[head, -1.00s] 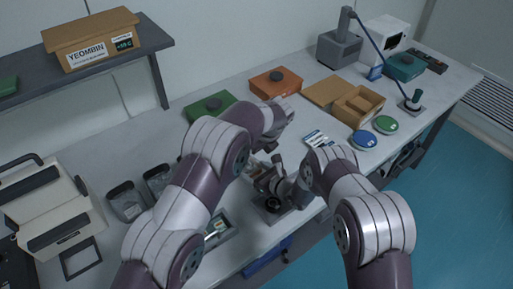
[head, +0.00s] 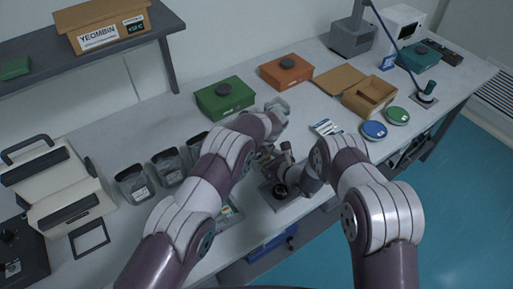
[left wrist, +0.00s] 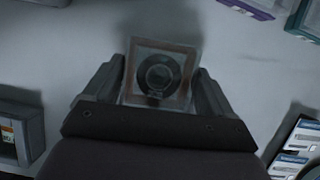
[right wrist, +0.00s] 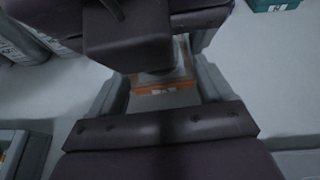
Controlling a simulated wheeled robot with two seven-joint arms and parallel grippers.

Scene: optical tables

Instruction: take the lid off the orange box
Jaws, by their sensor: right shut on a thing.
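A small orange box (right wrist: 165,87) with a clear lid is between the fingers of my right gripper (right wrist: 160,84), which is shut on it. The square lid (left wrist: 137,92), with a dark round knob, shows from above in the left wrist view. My left gripper (left wrist: 160,78) is above the box; its fingers stand open on both sides of the lid, with little gap. Its dark body hides part of the box in the right wrist view. In the head view my right gripper (head: 270,166) is over the bench near the middle; my arms largely hide the small box.
A green box (head: 225,98) and a larger orange box (head: 286,74) stand at the back. An open cardboard box (head: 366,98) and round tins (head: 373,130) are at right. Jars (head: 133,184) stand at left. A slide tray (left wrist: 25,125) and label cards (left wrist: 293,145) lie nearby.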

